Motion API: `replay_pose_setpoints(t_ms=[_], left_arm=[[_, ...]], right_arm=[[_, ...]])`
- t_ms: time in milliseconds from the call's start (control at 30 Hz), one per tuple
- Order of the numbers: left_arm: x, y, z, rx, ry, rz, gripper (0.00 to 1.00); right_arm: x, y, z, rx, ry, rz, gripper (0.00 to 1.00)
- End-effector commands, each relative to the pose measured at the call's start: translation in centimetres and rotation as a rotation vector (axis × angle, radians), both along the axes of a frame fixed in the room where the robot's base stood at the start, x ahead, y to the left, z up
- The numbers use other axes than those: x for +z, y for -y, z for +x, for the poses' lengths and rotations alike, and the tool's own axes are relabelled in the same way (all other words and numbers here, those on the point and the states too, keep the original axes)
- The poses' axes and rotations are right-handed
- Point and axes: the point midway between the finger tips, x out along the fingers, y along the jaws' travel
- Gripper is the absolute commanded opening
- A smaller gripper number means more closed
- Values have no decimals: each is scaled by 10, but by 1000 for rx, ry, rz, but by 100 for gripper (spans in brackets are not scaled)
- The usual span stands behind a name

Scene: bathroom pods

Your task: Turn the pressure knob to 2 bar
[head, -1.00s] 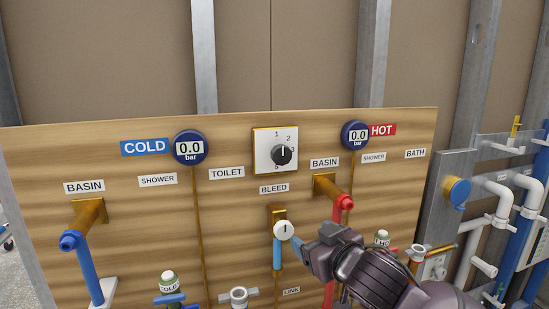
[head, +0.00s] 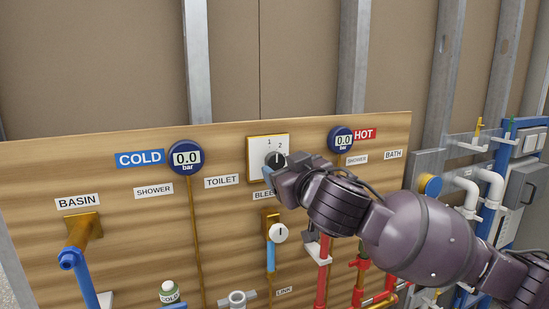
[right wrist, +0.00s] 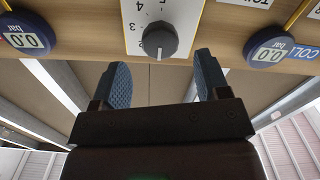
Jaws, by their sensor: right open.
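The pressure knob (head: 275,160) is a dark round knob on a white plate (head: 255,146) with printed numbers, in a wooden panel. In the head view my right gripper (head: 279,174) is at the plate's lower right and partly covers it. In the right wrist view the knob (right wrist: 160,40) lies ahead, between the lines of the two blue fingers. The right gripper (right wrist: 161,64) is open and empty, with its fingertips just short of the knob. The picture there is upside down. The knob's white mark points roughly upward on the panel. My left gripper is out of view.
The COLD gauge (head: 186,157) and HOT gauge (head: 341,139) both read 0.0 bar. Below the plate are a white round dial (head: 279,233) and a blue pipe. A brass fitting with a blue tap (head: 70,258) sticks out at left. Red pipes lie under my right arm.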

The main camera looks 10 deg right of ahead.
Motion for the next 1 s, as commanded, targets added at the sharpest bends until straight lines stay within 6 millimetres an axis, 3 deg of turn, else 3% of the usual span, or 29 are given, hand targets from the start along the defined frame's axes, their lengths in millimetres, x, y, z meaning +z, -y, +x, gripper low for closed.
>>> replay_pose_setpoints(t_ms=[100, 333, 800, 1000], left_arm=[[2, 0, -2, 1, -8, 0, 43], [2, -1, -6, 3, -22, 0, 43], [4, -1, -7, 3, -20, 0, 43], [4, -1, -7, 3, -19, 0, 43]], right_arm=[[2, -4, 21, -1, -1, -1, 69], [1, -9, 48, 0, 0, 0, 69], [0, -11, 58, 1, 0, -1, 69], [0, -11, 58, 0, 0, 0, 38]])
